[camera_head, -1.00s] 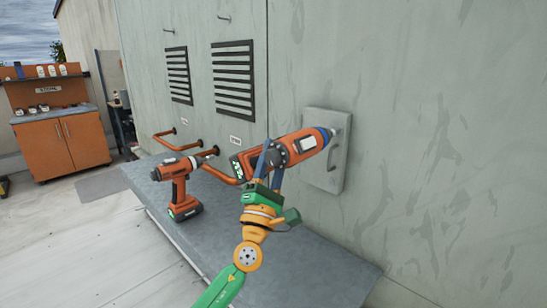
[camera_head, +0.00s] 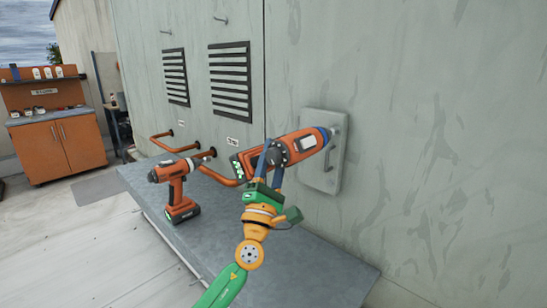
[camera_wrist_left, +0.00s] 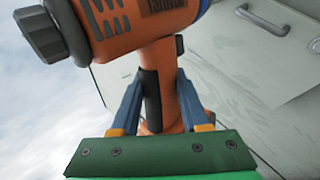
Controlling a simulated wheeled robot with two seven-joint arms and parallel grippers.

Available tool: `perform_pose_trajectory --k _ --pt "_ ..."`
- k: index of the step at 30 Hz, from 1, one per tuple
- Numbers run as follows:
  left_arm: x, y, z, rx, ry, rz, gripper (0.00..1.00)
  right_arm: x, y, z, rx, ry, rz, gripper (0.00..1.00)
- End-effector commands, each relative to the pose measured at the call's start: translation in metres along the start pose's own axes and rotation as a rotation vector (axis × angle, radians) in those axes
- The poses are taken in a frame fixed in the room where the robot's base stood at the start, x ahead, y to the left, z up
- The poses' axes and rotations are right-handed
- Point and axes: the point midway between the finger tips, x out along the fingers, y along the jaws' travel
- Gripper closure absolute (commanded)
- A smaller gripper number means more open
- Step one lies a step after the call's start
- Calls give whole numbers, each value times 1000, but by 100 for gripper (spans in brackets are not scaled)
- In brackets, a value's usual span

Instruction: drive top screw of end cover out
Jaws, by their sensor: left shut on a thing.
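My left gripper (camera_head: 268,172) is shut on the grip of an orange power tool with a blue nose (camera_head: 300,147). The left wrist view shows the blue fingers (camera_wrist_left: 158,100) on both sides of the tool's grip (camera_wrist_left: 160,85). The tool points right at the upper part of the end cover (camera_head: 334,180), a pale raised panel with a handle on the wall. The tool's tip lies in front of the cover's top edge; I cannot tell whether it touches. The top screw is too small or hidden to make out. The cover's handle also shows in the left wrist view (camera_wrist_left: 262,20). My right gripper is out of view.
A second orange drill (camera_head: 175,185) stands upright on the grey ledge (camera_head: 300,262) at the left. Orange pipes (camera_head: 172,142) and dark vents (camera_head: 230,80) are on the wall behind. An orange cabinet (camera_head: 58,148) stands far left. The ledge's right part is clear.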

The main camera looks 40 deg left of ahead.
Motion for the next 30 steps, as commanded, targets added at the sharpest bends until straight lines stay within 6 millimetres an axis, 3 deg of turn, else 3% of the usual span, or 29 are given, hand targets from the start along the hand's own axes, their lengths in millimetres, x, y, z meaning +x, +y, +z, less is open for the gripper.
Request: perform_pose_trajectory --k 30 --pt "7 -5 2 1 -2 5 100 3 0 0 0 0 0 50"
